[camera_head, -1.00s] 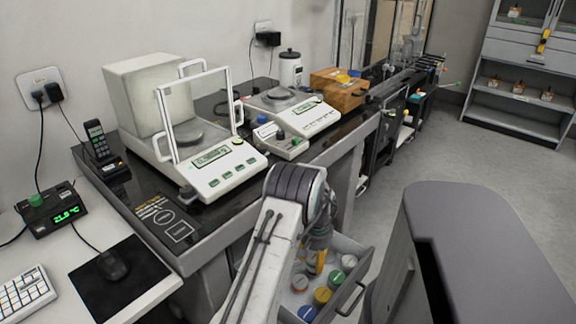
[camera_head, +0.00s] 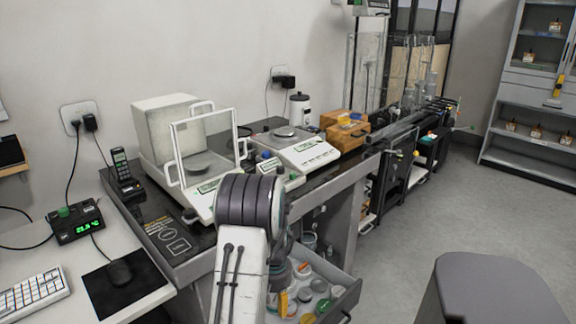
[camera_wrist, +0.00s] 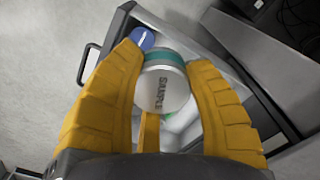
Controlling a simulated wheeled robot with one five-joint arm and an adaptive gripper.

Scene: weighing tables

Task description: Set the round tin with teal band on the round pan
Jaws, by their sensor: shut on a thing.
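The round tin with teal band (camera_wrist: 163,84) is between the yellow fingers of my gripper (camera_wrist: 165,66) in the wrist view. The gripper is shut on it. "SAMPLE" shows on its pale face. In the head view my arm partly covers the gripper, whose yellow finger shows low over the open drawer. Two round pans show: a grey pan (camera_head: 289,132) on the open balance (camera_head: 312,152), and a darker pan (camera_head: 206,169) behind the clear shield of the larger balance (camera_head: 203,190). Both pans look empty.
The open drawer (camera_head: 346,290) holds several jars and lids; a blue lid (camera_wrist: 142,39) is beside the held tin in the wrist view.

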